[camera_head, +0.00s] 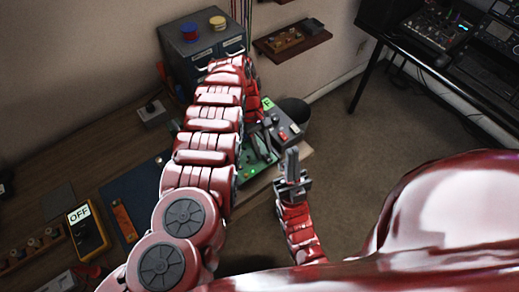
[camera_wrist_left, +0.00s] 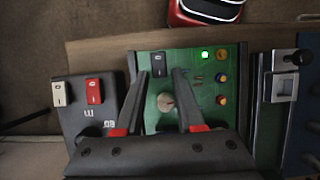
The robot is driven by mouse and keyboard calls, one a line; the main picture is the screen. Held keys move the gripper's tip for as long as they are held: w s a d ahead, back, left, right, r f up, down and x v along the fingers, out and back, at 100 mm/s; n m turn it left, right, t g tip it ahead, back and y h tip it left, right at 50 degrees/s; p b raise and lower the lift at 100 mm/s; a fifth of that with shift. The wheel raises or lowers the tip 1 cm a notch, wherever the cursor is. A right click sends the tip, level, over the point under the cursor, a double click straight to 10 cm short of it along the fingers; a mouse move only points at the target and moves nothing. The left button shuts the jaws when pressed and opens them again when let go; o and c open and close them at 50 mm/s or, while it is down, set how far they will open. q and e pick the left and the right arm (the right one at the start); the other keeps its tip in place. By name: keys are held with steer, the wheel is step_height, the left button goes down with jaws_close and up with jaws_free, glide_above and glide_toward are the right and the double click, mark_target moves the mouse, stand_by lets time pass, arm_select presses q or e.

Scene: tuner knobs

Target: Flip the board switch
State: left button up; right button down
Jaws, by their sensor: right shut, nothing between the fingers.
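The green board (camera_wrist_left: 213,125) is in the middle of the left wrist view. It carries a black rocker switch (camera_wrist_left: 158,64) near its top, a round grey knob (camera_wrist_left: 166,102) below that, a lit green lamp (camera_wrist_left: 205,54) and several coloured buttons at its right. My left gripper (camera_wrist_left: 160,77) is open, its two fingers apart over the board, tips near the rocker switch; contact cannot be told. In the head view the green board (camera_head: 256,158) is partly hidden by my left arm, and the left fingers are not clearly seen. My right gripper (camera_head: 291,165) is shut and empty, right of the board.
A grey panel (camera_wrist_left: 78,125) with white and red rocker switches stands left of the board. A metal-lever unit (camera_wrist_left: 283,87) stands at its right. A yellow device reading OFF (camera_head: 87,230) lies on the workbench (camera_head: 122,160). A grey drawer cabinet (camera_head: 185,60) stands behind.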

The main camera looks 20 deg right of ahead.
arm_select(q)
steer(key=shift+s+d+f, duration=0.1)
steer(key=shift+f, duration=0.1)
steer(key=shift+s, duration=0.1)
jaws_close()
steer(key=t+p, duration=0.1)
steer(key=p, duration=0.3)
steer(key=s+t+y+p, duration=0.1)
steer(key=p, duration=0.3)
steer(key=shift+r, duration=0.35)
steer(key=shift+f+t+p, duration=0.2)
steer(key=shift+t+p, duration=0.2)
steer(key=shift+t, duration=0.2)
steer(key=shift+f, duration=0.1)
